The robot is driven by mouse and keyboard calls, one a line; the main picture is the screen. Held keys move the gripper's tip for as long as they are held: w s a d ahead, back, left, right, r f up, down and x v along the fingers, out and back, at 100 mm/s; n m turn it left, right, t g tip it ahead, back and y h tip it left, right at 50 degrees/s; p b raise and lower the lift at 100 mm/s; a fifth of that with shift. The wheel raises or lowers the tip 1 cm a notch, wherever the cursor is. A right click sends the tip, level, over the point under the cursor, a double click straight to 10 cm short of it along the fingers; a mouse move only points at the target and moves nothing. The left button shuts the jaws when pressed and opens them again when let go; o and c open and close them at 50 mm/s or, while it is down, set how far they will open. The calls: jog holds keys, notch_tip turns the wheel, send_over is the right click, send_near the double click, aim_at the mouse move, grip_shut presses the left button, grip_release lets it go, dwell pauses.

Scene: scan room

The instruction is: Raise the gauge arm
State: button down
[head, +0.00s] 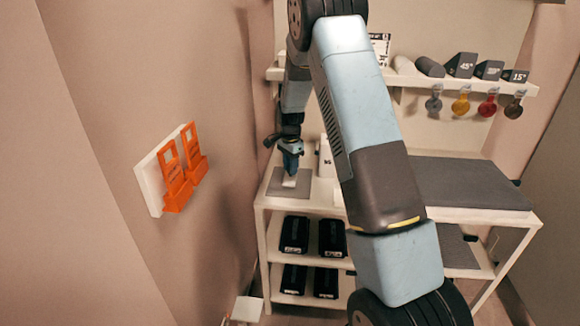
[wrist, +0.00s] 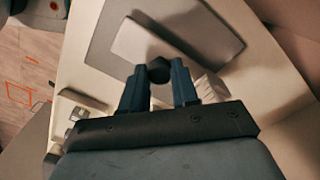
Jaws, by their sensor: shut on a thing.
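My gripper (wrist: 159,80) points down over the left end of the bench, and its fingers are shut on a dark knob (wrist: 158,70) between their tips. The knob appears to belong to the gauge arm, but my gripper hides most of that part. In the head view my gripper (head: 290,171) is just above the pale block (head: 290,182) on the grey pad (head: 275,188). I cannot tell how far the gauge arm is raised.
A white box (head: 326,158) stands right of my gripper, partly behind my arm. A dark mat (head: 470,184) covers the bench's right side. A shelf (head: 515,88) with wedges and hanging coloured tags is above. Orange holders (head: 183,170) hang on the left wall; black cases (head: 294,234) are below.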

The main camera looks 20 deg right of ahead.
jog(key=shift+w+a, duration=0.1)
jog(key=shift+a, duration=0.05)
jog(key=shift+r, duration=0.15)
notch_tip(320, 180, up, 19)
dwell(0.3)
jog(key=shift+w, duration=0.1)
jog(key=c, duration=1.2)
grip_release()
jog(key=o, duration=0.4)
jog(key=shift+c, duration=0.2)
notch_tip(320, 180, up, 13)
jog(key=shift+r, duration=0.2)
